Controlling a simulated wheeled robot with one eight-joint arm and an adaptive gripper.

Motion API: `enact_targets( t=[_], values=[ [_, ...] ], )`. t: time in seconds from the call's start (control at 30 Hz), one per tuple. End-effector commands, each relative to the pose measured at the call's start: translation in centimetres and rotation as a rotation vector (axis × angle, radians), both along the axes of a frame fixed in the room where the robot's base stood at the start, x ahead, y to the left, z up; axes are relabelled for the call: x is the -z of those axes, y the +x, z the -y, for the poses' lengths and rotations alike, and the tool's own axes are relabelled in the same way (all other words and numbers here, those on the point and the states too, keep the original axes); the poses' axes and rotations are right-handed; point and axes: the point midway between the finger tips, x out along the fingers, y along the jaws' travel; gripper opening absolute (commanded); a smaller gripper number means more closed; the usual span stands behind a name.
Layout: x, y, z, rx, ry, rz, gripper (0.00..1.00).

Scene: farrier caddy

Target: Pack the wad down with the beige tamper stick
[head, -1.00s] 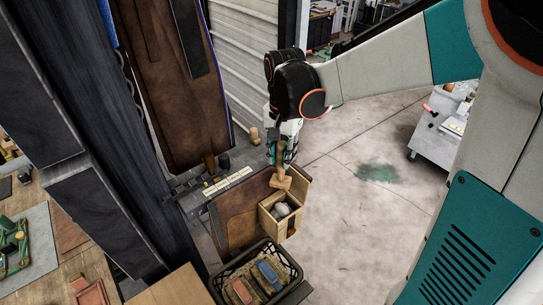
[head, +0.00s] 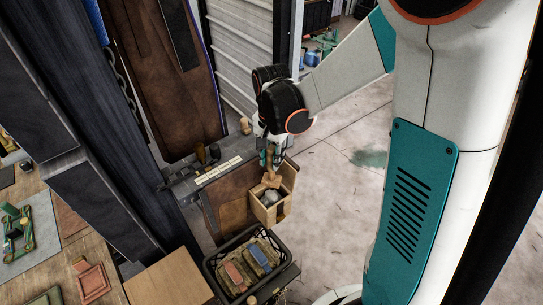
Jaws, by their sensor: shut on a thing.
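My gripper (head: 272,157) is shut on the beige tamper stick, holding it upright by its handle. The tamper stick's wider foot (head: 271,181) shows below the fingers, at the far side of a small open wooden box (head: 269,216). The grey-white wad (head: 270,197) sits inside the box, just in front of the foot in the picture. I cannot tell whether the foot touches the wad. My fingers cover much of the stick's handle.
The box stands beside a brown leather-like panel (head: 229,203). A black basket (head: 224,288) with brushes is in front of it. A dark post (head: 75,130) and a workbench (head: 60,270) are on the left. Concrete floor (head: 335,190) is open to the right.

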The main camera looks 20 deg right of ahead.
Motion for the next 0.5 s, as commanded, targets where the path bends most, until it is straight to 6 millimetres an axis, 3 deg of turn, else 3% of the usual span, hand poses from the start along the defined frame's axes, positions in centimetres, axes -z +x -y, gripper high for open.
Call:
enact_targets(
  t=[0.5],
  values=[
    [4.4, 0.0, 0.0, 0.000, 0.000, 0.000, 0.00]
  ],
)
